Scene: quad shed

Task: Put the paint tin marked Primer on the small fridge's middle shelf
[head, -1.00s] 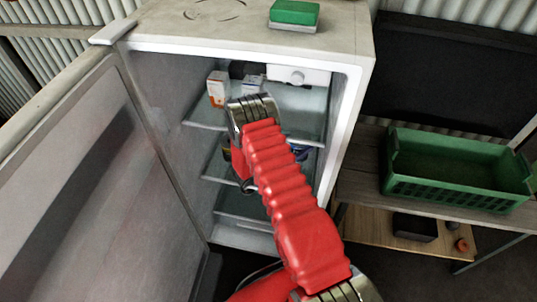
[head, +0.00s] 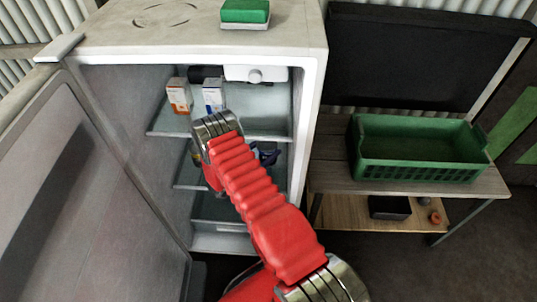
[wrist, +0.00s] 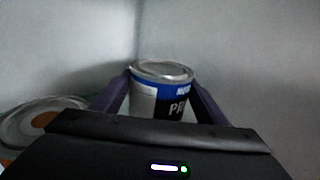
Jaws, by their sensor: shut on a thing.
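The paint tin (wrist: 165,95) shows in the wrist view, upright, with a silver lid, a blue band and a black label reading "PR"; the rest of the word is hidden. My gripper (wrist: 160,98) is shut on the tin, one dark purple finger on each side. In the head view the small fridge (head: 308,100) stands with its door open to the left. My arm reaches inside, at about the middle shelf (head: 190,177), and hides most of the gripper and tin. The frames do not show whether the tin touches the shelf.
A round lid with an orange spot (wrist: 45,122) lies left of the tin. The upper shelf holds an orange-and-white box (head: 179,96) and a blue-and-white box (head: 213,95). A green crate (head: 420,165) stands on the bench at right. A green-and-white block (head: 245,13) sits on the fridge.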

